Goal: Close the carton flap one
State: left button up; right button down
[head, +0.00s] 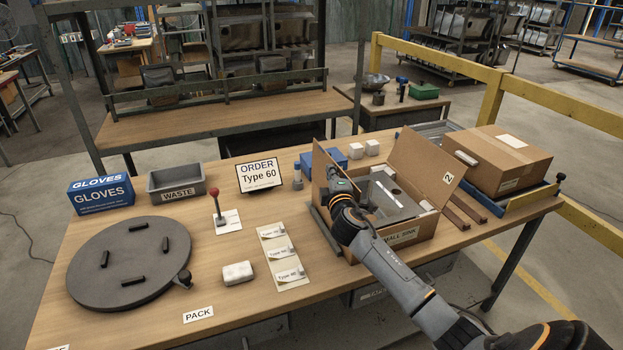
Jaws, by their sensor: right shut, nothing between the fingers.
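The open brown carton labelled "SMALL SINK" (400,238) stands on the right part of the table with a grey metal sink (385,195) inside. Its left flap (322,160) stands up, tilted; no number shows on it. The right flap (423,160), marked "2", is also raised and leans outward. My right gripper (337,178) is shut and empty, close beside the left flap at the carton's left side. My arm hides part of the flap and the carton's front left corner, so I cannot tell if they touch. My left gripper is not in view.
A closed carton (515,165) sits on a blue-edged rack at the right. Brown strips (465,212) lie beside the open carton. Left are type cards (283,255), a red-knobbed lever (216,205), a grey waste bin (178,182) and a dark turntable (128,262).

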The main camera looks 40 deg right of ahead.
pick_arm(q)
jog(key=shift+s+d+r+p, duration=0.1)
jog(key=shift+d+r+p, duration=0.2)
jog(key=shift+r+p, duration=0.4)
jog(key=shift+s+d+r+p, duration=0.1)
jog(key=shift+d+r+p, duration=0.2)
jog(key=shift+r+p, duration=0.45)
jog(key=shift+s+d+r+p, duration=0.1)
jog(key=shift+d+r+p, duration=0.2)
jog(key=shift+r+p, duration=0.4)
pick_arm(e)
jog(key=s+d+f+m+y, duration=0.1)
jog(key=d+f+m, duration=0.2)
jog(key=d+m, duration=0.2)
jog(key=s+d+f+m+g+y, duration=0.1)
jog(key=s+d+f+m+y, duration=0.1)
jog(key=d, duration=0.5)
jog(key=shift+d+f+m, duration=0.15)
jog(key=shift+f+m, duration=0.5)
jog(key=shift+m, duration=0.75)
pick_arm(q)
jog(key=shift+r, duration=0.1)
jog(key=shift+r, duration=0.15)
